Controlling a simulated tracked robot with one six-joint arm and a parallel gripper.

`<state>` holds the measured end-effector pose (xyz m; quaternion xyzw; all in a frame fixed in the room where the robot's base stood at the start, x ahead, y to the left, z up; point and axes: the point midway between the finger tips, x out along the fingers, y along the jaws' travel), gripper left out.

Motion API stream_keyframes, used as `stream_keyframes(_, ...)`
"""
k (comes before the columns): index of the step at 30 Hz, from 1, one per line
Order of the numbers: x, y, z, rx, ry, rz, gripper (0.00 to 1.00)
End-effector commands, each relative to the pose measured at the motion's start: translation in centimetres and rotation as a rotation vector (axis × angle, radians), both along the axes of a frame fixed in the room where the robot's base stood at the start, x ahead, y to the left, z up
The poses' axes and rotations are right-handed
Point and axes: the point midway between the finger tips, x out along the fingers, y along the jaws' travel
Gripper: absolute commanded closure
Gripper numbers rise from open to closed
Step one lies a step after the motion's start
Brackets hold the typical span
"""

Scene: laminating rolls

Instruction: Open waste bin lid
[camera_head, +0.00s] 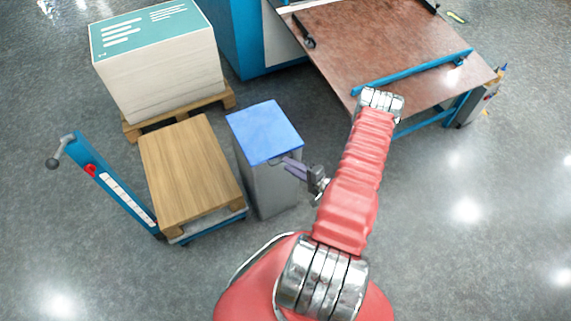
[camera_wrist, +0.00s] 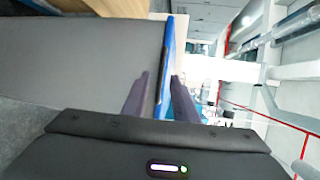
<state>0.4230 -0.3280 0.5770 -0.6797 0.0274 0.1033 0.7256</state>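The waste bin is a tall grey box (camera_head: 268,188) with a flat blue lid (camera_head: 264,131), which lies shut on top in the head view. My gripper (camera_head: 286,163) is at the lid's front right edge. In the wrist view the grey bin wall (camera_wrist: 75,62) fills the left, and the blue lid edge (camera_wrist: 167,48) runs down the middle. The two purple fingers of my gripper (camera_wrist: 160,76) are apart, one on each side of the lid edge. A gap shows beside the left finger; I cannot tell whether the right finger touches the lid.
A pallet truck with a wooden board (camera_head: 188,170) stands close left of the bin. A white stack with a green top (camera_head: 160,65) is behind it. A brown table (camera_head: 390,45) with a blue rail is at the back right. The floor at right is clear.

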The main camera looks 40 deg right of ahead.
Motion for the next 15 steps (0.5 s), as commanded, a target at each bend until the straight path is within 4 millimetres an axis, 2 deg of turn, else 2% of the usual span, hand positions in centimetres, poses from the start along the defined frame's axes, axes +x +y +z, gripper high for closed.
stream_keyframes(6,2.1,0.2,-0.4,0.000,0.000,0.001,0.74)
stream_keyframes(15,2.5,0.3,-0.5,0.001,0.000,0.000,0.74)
